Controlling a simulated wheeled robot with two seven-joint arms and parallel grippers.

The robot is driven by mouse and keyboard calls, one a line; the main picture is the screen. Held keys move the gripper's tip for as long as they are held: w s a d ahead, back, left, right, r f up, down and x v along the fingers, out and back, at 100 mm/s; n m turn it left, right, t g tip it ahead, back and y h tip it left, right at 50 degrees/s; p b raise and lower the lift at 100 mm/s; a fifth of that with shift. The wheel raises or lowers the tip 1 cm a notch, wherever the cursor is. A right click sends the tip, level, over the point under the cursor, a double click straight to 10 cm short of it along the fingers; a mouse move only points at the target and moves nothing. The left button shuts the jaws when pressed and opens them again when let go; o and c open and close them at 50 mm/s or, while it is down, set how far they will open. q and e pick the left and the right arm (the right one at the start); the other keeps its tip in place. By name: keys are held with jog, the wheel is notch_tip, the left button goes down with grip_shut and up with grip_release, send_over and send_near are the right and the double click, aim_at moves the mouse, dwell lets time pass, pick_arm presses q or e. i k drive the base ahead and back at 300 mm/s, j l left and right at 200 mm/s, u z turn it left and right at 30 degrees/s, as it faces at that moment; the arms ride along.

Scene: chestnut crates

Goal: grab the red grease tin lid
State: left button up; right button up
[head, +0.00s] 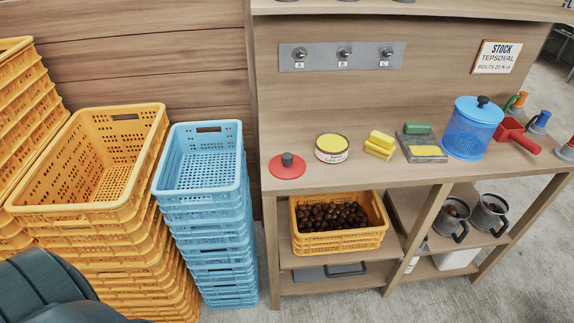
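The red grease tin lid (288,167) lies flat on the workbench top near its left end. It is a red disc with a dark knob in the middle. Just right of it and apart from it stands an open round tin (331,148) with yellow contents and a white label. Neither of my grippers shows in the head view. A dark rounded part at the lower left looks like part of me.
On the bench (276,188) further right are yellow blocks (380,145), a tray with a green block (417,128), a blue lidded container (470,128) and a red tool (517,136). Stacked orange crates (52,210) and blue crates (199,200) stand left. A chestnut crate (340,241) sits below.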

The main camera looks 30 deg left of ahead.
aim_at(286, 166)
jog(key=i+l, duration=0.1)
jog(key=i, duration=0.5)
jog(key=i+l+u, duration=0.1)
jog(key=i, duration=0.5)
jog(key=u, duration=1.55)
jog(key=k+l, duration=0.1)
jog(key=l+u, duration=0.05)
jog(key=l, duration=0.05)
